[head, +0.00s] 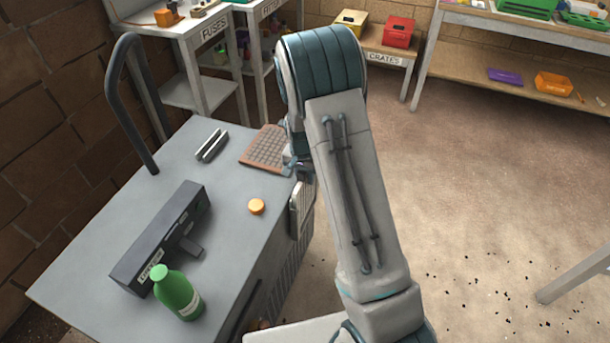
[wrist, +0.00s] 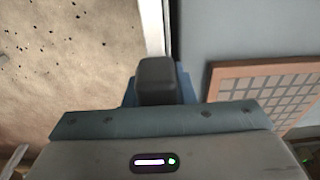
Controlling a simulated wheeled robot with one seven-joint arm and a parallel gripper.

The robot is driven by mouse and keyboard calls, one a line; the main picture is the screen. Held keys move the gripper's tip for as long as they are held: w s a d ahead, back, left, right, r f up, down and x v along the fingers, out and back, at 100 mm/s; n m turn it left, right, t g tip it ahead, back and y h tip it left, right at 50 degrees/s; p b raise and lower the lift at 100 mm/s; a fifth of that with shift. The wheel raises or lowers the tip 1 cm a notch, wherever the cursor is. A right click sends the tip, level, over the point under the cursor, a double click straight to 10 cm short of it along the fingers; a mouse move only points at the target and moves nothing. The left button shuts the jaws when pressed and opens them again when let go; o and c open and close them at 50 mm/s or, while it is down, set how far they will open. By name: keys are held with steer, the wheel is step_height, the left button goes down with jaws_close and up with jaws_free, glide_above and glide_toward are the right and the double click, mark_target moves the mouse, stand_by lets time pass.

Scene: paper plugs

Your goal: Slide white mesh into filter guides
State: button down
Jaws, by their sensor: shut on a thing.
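The white mesh (head: 302,207) is a pale panel standing upright against the right side of the grey cabinet, near its top edge. My gripper (head: 299,168) is above it at the cabinet's edge, partly hidden by my arm, and appears shut on its upper part. In the wrist view my gripper (wrist: 156,80) shows as a dark finger block pointing away, with a pale strip, likely the mesh's edge (wrist: 152,25), just beyond it. The filter guides cannot be made out; whether the mesh sits in them cannot be told.
Open floor (head: 480,200) lies right.

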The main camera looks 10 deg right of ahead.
steer(key=shift+s, duration=0.1)
steer(key=c, duration=1.1)
jaws_free()
steer(key=shift+r+p, duration=1.8)
steer(key=shift+r, duration=1)
